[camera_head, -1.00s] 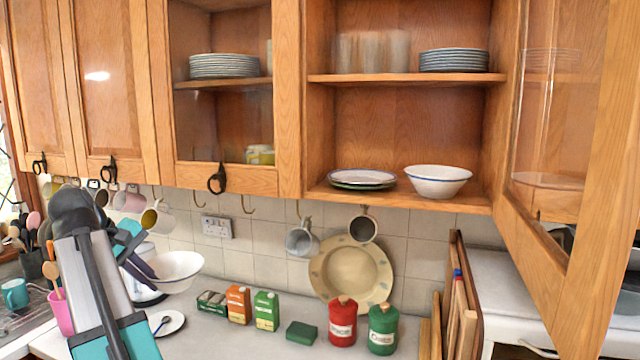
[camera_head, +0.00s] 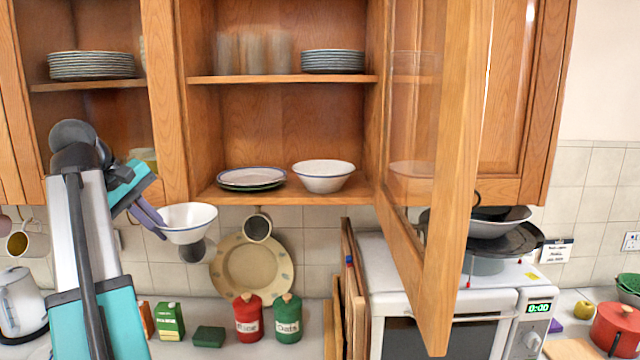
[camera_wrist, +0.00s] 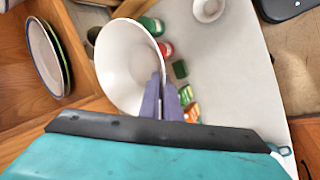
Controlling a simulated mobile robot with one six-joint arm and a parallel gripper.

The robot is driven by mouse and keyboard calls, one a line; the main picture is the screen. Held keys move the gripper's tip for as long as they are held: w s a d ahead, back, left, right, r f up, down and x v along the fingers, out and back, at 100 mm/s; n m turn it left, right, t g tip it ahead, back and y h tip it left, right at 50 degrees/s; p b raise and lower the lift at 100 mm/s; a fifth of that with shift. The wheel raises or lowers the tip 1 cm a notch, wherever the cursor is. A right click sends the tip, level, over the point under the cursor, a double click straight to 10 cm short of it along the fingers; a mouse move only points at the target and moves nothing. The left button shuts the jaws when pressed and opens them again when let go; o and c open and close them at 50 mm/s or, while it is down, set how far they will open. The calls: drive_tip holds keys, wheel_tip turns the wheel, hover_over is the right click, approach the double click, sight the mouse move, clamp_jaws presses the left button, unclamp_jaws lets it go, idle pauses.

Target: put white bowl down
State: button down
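My gripper (camera_head: 156,229) is shut on the bowl's left rim. In the wrist view the two purple fingers of my gripper (camera_wrist: 162,96) pinch the rim of the white bowl (camera_wrist: 122,62), its open side showing. A second white bowl (camera_head: 323,176) stands on the bottom shelf (camera_head: 290,193) of the open cabinet, beside a small stack of plates (camera_head: 251,179).
The open glass door (camera_head: 440,200) juts out right of the shelf. Glasses and plates (camera_head: 333,61) stand on the upper shelf. Below, a red tin (camera_head: 248,318), a green tin (camera_head: 288,318) and boxes stand on the counter.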

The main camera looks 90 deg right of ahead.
drive_tip(key=s+d+r+m+p, duration=0.1)
drive_tip(key=s+d+r, duration=0.1)
drive_tip(key=s+r, duration=0.4)
drive_tip(key=s+d+r+m+g+p, duration=0.1)
drive_tip(key=s+d+r+p, duration=0.1)
drive_tip(key=s+r, duration=0.5)
drive_tip(key=s+d, duration=0.1)
drive_tip(key=s, duration=0.4)
drive_tip(key=shift+s+d+r+m+y, duration=0.2)
drive_tip(key=shift+s+r+m+y, duration=0.1)
drive_tip(key=shift+s+y, duration=0.1)
drive_tip(key=shift+w, duration=0.15)
